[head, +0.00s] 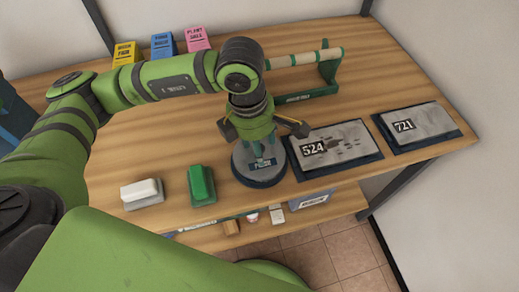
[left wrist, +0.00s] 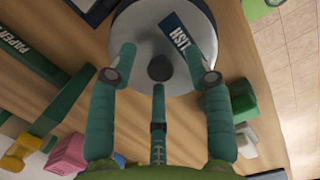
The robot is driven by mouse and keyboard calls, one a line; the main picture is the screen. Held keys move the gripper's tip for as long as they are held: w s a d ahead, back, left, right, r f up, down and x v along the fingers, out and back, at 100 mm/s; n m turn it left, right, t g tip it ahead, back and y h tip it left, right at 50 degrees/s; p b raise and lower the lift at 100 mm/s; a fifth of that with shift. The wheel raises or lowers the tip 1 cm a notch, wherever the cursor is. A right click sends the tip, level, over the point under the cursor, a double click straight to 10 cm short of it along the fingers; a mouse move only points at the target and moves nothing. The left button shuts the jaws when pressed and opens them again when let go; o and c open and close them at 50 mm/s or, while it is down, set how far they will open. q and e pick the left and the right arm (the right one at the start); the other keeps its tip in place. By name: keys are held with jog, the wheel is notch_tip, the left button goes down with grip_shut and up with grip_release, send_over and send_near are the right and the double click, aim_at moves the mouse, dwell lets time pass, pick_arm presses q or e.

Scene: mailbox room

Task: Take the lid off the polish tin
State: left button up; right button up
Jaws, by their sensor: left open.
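The polish tin (head: 243,170) is a round grey tin with a dark base and a blue label, standing upright near the table's front edge. Its grey lid (left wrist: 140,25) fills the top middle of the left wrist view, with a dark round knob (left wrist: 160,68) on it. My left gripper (head: 260,143) points down over the tin and hides part of it. In the left wrist view its fingers (left wrist: 160,58) are open, one on each side of the knob, apart from it. I cannot tell how high the fingertips are above the lid. My right gripper is not in view.
Plates marked 524 (head: 352,151) and 721 (head: 432,128) lie right of the tin. A green block (head: 201,184) and a white block (head: 142,193) lie left. A green roll holder (head: 325,75) and coloured boxes (head: 162,45) stand behind. A lower shelf (head: 325,208) shows below.

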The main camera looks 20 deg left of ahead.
pick_arm(q)
grip_shut()
jog(key=shift+r, duration=0.15)
